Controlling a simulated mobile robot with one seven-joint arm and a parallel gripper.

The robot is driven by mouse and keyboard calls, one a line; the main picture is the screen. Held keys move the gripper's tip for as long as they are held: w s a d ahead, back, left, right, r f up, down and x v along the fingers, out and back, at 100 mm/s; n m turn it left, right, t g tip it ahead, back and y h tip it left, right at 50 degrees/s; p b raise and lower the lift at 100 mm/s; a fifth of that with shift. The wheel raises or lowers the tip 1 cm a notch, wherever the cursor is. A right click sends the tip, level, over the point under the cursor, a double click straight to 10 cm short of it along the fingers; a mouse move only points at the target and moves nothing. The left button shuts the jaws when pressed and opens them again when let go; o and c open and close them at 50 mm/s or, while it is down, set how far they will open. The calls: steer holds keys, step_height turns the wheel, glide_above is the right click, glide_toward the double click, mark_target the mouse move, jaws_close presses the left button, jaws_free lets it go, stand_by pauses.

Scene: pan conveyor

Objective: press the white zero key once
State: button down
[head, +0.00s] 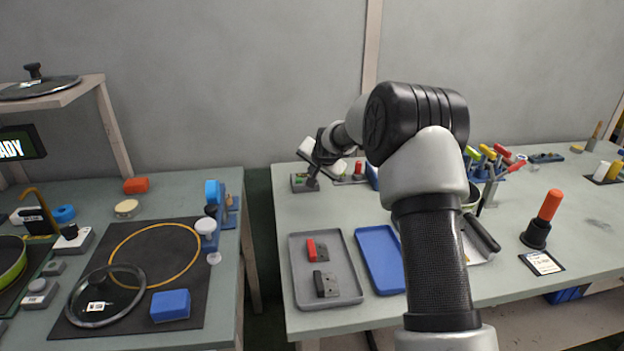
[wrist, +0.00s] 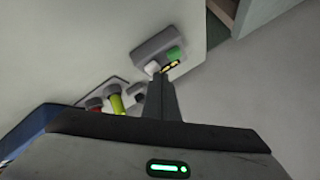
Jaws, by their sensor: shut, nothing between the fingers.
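A small grey key box (head: 300,184) sits at the far left corner of the right table. In the wrist view the same box (wrist: 150,50) carries a white key (wrist: 152,68) and a green key (wrist: 176,53). The green key also shows in the head view (head: 299,180); I cannot make out the white key there. My gripper (head: 313,184) is shut and empty, pointing down at the right side of the box. In the wrist view its fingertips (wrist: 164,76) are by the white key's right side, below the green key. Whether they touch it I cannot tell.
A grey tray (head: 297,270) and blue tray (head: 375,255) lie nearer. The table edge is close.

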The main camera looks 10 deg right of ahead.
steer(key=shift+f, duration=0.3)
steer(key=shift+r, duration=0.1)
stand_by(0.3)
steer(key=shift+r, duration=0.8)
step_height(320, 180, up, 5)
steer(key=p, duration=0.3)
steer(key=shift+r, duration=0.1)
stand_by(0.4)
